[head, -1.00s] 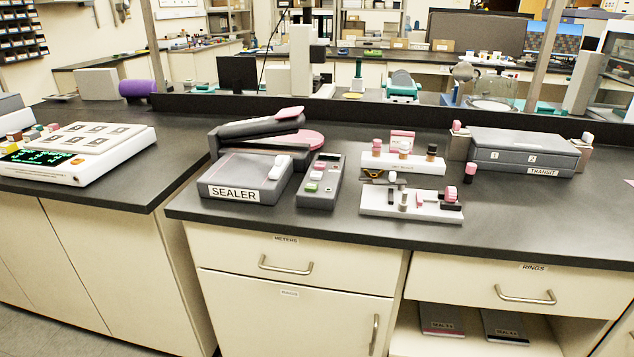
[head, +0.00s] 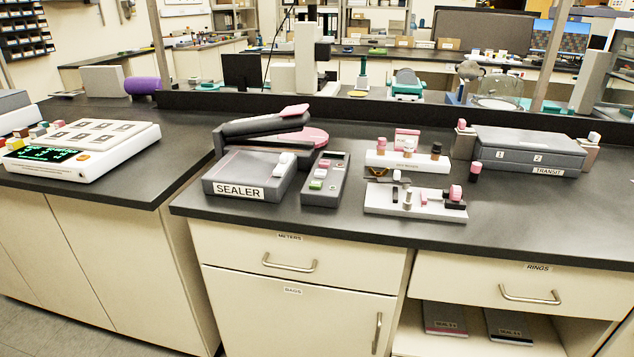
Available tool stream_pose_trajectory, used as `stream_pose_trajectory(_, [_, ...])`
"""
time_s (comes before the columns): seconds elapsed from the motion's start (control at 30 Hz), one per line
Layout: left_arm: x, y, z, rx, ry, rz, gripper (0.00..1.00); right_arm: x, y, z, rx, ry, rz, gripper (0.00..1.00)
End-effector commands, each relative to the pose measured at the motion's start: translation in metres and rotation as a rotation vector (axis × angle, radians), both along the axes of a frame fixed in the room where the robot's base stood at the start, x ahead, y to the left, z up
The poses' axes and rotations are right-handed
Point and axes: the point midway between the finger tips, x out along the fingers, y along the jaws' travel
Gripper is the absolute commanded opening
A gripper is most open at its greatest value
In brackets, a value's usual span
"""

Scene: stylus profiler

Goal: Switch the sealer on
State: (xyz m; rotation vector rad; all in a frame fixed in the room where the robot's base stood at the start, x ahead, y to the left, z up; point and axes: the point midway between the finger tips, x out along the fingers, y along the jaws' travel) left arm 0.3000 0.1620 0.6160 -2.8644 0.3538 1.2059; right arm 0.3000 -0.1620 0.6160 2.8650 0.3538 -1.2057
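The sealer (head: 232,174) is a grey box labelled SEALER near the front left of the dark bench. A white rocker-like part (head: 284,160) sits on its top right; its exact setting is too small to tell. A dark hinged arm (head: 262,126) with a pink tip stands raised behind the box, over a pink round part (head: 312,136). A separate grey control box (head: 325,180) with a white, a pink and a green part stands just right of the sealer. Neither of my grippers is in view.
A white rack (head: 407,160) and a white tray (head: 400,203) with small parts stand right of the control box. A grey TRANSIT case (head: 528,146) is farther right. A white instrument (head: 110,152) sits on the left bench, across a gap. The front right bench is clear.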

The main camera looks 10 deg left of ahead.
Motion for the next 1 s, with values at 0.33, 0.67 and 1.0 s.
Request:
stream_pose_trajectory(0.33, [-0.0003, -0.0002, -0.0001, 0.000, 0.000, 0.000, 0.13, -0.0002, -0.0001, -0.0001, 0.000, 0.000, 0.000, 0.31])
stream_pose_trajectory(0.67, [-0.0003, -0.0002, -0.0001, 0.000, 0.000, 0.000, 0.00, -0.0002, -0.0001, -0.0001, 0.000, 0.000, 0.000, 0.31])
stream_pose_trajectory(1.0, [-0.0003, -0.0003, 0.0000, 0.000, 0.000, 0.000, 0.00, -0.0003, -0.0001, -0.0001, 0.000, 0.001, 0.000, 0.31])
